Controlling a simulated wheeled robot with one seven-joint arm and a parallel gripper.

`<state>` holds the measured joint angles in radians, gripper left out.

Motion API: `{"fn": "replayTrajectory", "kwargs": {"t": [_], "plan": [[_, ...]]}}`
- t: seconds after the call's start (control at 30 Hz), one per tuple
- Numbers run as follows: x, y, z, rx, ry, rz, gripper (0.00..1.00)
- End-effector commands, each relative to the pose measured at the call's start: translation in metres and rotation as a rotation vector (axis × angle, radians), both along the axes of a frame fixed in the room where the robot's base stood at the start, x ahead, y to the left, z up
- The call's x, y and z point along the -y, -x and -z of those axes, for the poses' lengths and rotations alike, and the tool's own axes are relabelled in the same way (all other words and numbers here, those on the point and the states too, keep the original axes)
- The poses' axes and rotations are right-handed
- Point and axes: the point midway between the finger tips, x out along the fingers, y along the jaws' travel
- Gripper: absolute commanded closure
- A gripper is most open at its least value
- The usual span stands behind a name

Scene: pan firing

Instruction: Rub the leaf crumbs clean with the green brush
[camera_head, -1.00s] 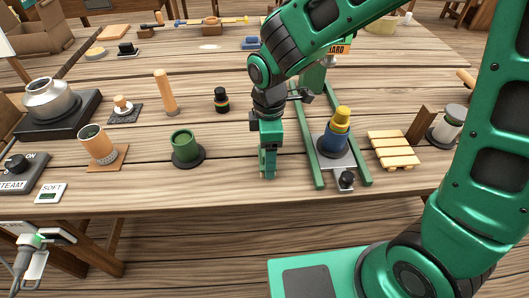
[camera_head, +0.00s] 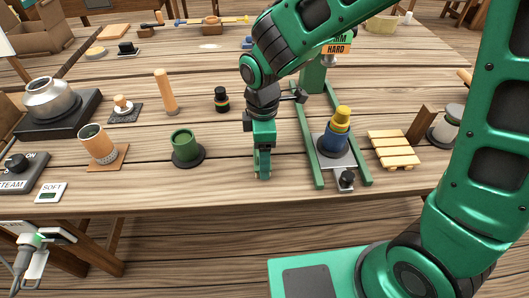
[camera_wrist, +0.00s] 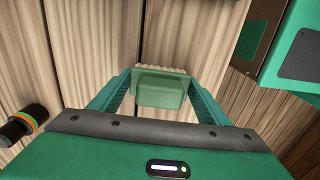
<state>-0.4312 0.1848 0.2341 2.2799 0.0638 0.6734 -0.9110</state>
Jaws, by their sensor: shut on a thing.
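My gripper (camera_head: 262,172) is low over the front part of the table, between the green cup and the green press stand. In the wrist view, its two fingers are shut on the green brush (camera_wrist: 162,89), a block with a pale ribbed edge of bristles along its far side. The brush sits just above or on the wood; I cannot tell whether it touches. In the head view the brush is hidden by or blends with the green fingers. I cannot make out any leaf crumbs in either view.
A green cup (camera_head: 185,146) stands left of my gripper. A green press stand (camera_head: 306,140) with a blue and yellow piece (camera_head: 335,135) stands to the right. A dark bottle (camera_head: 221,99) is behind; it also shows in the wrist view (camera_wrist: 24,124). The table's front edge is near.

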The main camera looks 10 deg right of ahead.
Motion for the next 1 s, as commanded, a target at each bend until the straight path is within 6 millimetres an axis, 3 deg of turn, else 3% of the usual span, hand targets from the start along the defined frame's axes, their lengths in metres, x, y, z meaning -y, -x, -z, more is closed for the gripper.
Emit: {"fn": "replayTrajectory", "kwargs": {"t": [1.0], "plan": [[0.017, 0.0, 0.003, -0.001, 0.002, 0.002, 0.48]]}}
